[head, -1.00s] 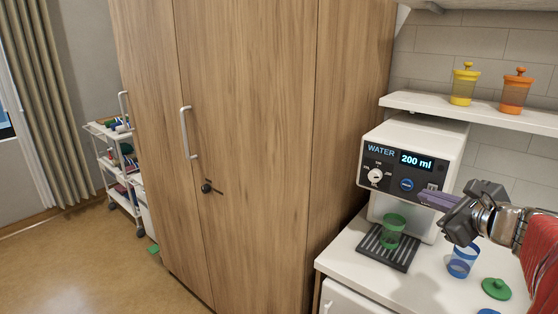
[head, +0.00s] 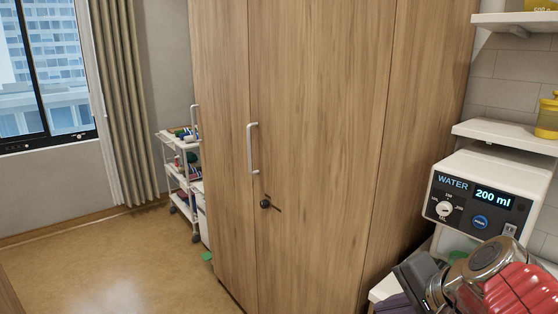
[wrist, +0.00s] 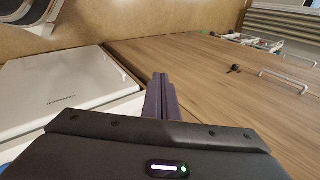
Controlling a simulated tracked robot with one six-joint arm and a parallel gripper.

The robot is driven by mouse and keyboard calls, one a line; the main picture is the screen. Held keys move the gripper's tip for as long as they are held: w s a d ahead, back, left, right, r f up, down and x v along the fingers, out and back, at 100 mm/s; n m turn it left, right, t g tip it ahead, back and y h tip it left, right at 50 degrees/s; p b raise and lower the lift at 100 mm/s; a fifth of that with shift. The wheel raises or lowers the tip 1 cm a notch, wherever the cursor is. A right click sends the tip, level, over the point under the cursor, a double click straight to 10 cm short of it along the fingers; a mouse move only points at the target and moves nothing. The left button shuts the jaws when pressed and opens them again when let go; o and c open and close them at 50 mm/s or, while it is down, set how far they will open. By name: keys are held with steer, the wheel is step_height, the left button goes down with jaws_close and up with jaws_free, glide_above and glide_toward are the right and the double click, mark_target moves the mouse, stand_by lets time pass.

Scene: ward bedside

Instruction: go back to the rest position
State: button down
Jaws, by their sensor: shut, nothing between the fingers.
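My gripper (head: 394,304) is at the lower right of the head view, in front of the counter and dispenser, with its purple fingers cut off by the bottom edge. In the wrist view the fingers (wrist: 160,82) lie together, shut and empty, with the wooden wardrobe beyond them. My red-sleeved arm hides much of the counter.
The water dispenser (head: 478,202) reads 200 ml. A green cup (head: 457,256) shows partly behind my arm. The tall wardrobe (head: 320,140) fills the middle. A white trolley (head: 181,172) stands left of it. The floor (head: 110,265) at left is clear.

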steer(key=s+a+f+n+g+h, duration=0.1)
steer(key=s+a+f+n+h, duration=0.2)
steer(key=s+n, duration=0.6)
steer(key=shift+a+f+n, duration=0.25)
steer(key=shift+a+n, duration=0.65)
steer(key=shift+n, duration=0.8)
steer(key=c, duration=2.5)
jaws_free()
steer(key=shift+s+a, duration=0.1)
